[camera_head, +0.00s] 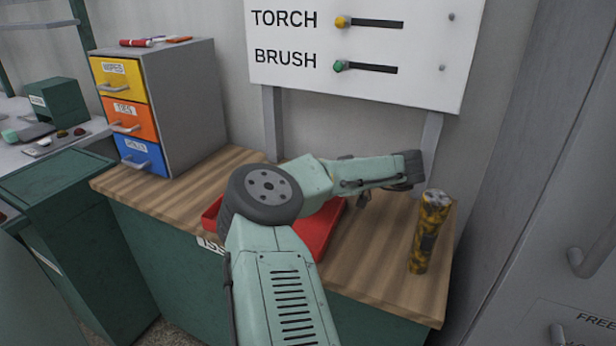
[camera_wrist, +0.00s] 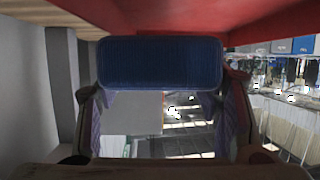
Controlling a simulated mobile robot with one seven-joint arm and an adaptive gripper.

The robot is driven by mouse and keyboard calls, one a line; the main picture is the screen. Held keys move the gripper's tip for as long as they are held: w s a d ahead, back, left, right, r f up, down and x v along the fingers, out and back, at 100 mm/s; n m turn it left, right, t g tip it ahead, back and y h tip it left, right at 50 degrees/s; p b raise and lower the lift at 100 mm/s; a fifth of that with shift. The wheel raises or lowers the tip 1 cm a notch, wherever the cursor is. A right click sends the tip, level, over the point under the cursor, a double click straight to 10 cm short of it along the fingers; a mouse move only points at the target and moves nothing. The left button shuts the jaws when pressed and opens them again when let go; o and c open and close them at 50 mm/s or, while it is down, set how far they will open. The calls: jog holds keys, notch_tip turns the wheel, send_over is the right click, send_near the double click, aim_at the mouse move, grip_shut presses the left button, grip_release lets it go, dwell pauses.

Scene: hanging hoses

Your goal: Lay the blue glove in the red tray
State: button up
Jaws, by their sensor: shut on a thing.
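The blue glove (camera_wrist: 160,63) shows in the wrist view as a dark blue ribbed piece. My gripper (camera_wrist: 160,88) is shut on it, one finger at each side. A red surface, which looks like the red tray (camera_wrist: 250,14), fills the top of that view, close to the glove. I cannot tell whether they touch. In the head view the red tray (camera_head: 322,228) lies on the wooden bench top, largely covered by my arm. The glove and my gripper's fingers are hidden from the head view.
A patterned yellow-and-black torch (camera_head: 428,232) stands upright on the bench (camera_head: 375,255), right of the tray. A drawer cabinet (camera_head: 180,105) stands at the back left. A board labelled TORCH and BRUSH (camera_head: 365,45) rises behind. Some bench is clear between tray and torch.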

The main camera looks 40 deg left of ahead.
jog(key=shift+f, duration=0.7)
jog(key=shift+r, duration=0.1)
jog(key=o, duration=1.2)
jog(key=shift+o, duration=0.2)
jog(key=v, duration=1.2)
jog(key=shift+w+a+r, duration=0.1)
jog(key=shift+a, duration=0.05)
